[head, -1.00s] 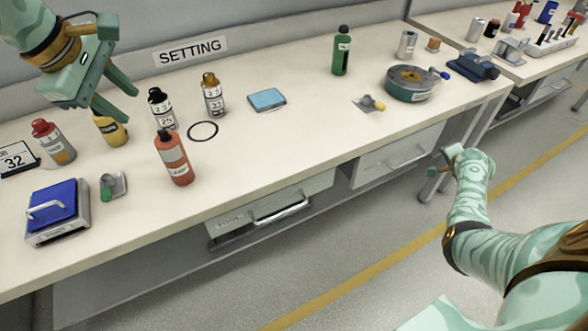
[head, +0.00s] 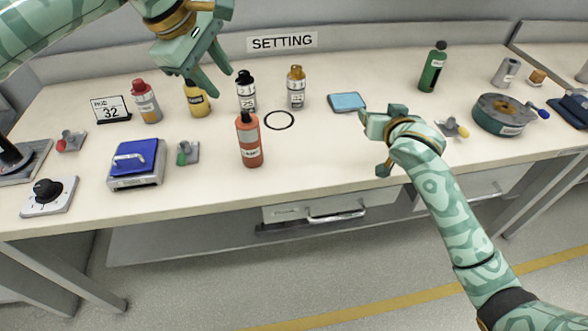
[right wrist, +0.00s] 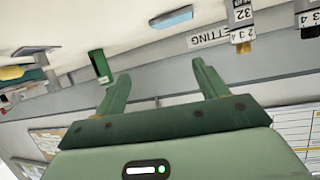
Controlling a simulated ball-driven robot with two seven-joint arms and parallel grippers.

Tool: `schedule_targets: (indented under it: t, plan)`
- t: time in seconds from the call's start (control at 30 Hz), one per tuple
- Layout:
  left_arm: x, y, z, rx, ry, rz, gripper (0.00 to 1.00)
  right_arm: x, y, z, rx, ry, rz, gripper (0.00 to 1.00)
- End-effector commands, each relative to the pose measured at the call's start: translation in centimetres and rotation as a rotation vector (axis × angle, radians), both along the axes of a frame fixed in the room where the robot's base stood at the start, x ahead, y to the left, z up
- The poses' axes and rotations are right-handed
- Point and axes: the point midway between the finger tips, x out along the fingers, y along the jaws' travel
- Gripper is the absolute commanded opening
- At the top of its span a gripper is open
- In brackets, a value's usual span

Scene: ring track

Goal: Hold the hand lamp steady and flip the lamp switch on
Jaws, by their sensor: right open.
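No thing here is plainly a hand lamp, and I cannot tell which fitting is the lamp switch. Small grey plates with coloured levers lie on the bench: a red one (head: 70,142), a green one (head: 186,153) and a yellow one (head: 453,128). An orange-red bottle (head: 249,143) with a hard-to-read label stands near the middle.
A blue-topped box (head: 136,165) and a dial box (head: 48,196) sit at the left. Several bottles stand behind, with a black ring (head: 280,120) and blue pad (head: 347,102). A round green-grey device (head: 500,115) is at the right. Bench between orange-red bottle and right gripper is clear.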

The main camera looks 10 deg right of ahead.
Motion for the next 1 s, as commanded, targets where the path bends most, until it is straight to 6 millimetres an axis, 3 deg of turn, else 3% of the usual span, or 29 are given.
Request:
schedule_targets:
  t: [0.03,0.2,0.3,0.4,0.53,0.67,1.0]
  plan:
    - [0.0,0.0,0.0,0.000,0.000,0.000,0.36,-0.9,3.6,-0.1,-0.013,0.003,0.072,0.72]
    - [0.0,0.0,0.0,0.000,0.000,0.000,0.36,-5.2,14.1,-0.4,-0.049,0.014,0.301,0.72]
    - [0.0,0.0,0.0,0.000,0.000,0.000,0.36,-7.9,18.7,-0.3,-0.057,0.013,0.408,0.72]
    - [0.0,0.0,0.0,0.000,0.000,0.000,0.36,-10.2,21.8,-0.1,-0.059,0.010,0.487,0.72]
    - [0.0,0.0,0.0,0.000,0.000,0.000,0.36,-12.0,24.0,0.1,-0.059,0.010,0.544,0.72]
    - [0.0,0.0,0.0,0.000,0.000,0.000,0.36,-11.9,24.9,-0.1,-0.060,0.008,0.561,0.72]
    - [0.0,0.0,0.0,0.000,0.000,0.000,0.36,-5.8,27.1,-2.8,-0.062,0.008,0.559,0.72]
